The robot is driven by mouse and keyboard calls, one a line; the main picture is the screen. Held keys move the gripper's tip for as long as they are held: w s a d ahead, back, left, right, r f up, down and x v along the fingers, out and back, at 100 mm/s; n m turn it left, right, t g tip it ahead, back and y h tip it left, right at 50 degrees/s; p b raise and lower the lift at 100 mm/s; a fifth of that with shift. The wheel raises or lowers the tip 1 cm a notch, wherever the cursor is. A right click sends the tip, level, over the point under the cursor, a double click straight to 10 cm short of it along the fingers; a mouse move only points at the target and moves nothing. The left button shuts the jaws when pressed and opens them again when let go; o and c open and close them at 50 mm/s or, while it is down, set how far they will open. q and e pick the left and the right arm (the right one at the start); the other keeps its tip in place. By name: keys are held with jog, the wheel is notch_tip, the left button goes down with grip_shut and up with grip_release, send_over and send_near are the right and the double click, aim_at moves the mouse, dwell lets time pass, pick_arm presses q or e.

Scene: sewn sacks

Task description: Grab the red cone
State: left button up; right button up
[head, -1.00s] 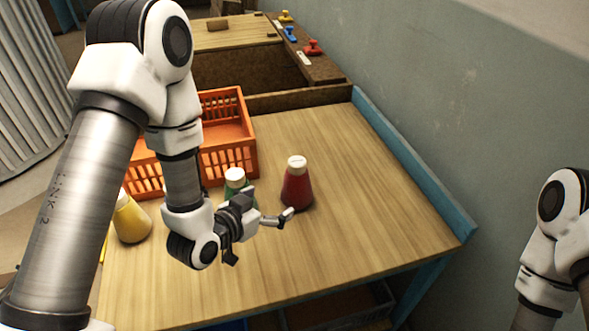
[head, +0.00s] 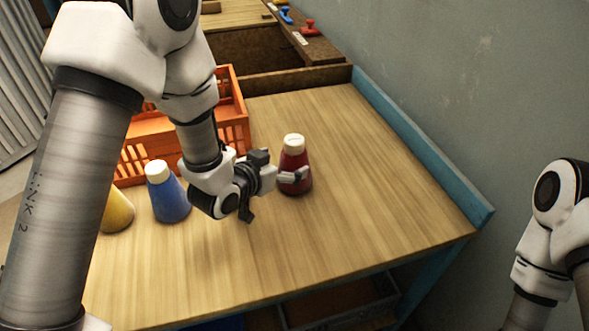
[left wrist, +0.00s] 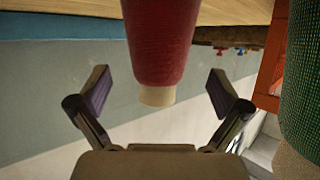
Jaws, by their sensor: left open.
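The red cone (head: 294,157), a dark red tapered spool with a cream top, stands upright on the wooden table (head: 350,200). My left gripper (head: 284,180) is open and low beside it, with one finger overlapping its lower part in the head view. In the left wrist view, which looks upside down, the red cone (left wrist: 160,40) shows centrally between the open fingers of my left gripper (left wrist: 158,90). I cannot tell whether a finger touches it. My right arm shows at the right edge; its gripper is out of the picture.
A green cone (left wrist: 302,90) stands close by in the wrist view; my arm hides it in the head view. A blue cone (head: 168,196) and a yellow cone (head: 117,211) stand left. An orange crate (head: 236,125) is behind. The table's right side is clear.

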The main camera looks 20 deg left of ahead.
pick_arm(q)
jog(key=x, duration=0.5)
jog(key=shift+s, duration=0.25)
jog(key=c, duration=1.3)
jog(key=shift+r, duration=0.1)
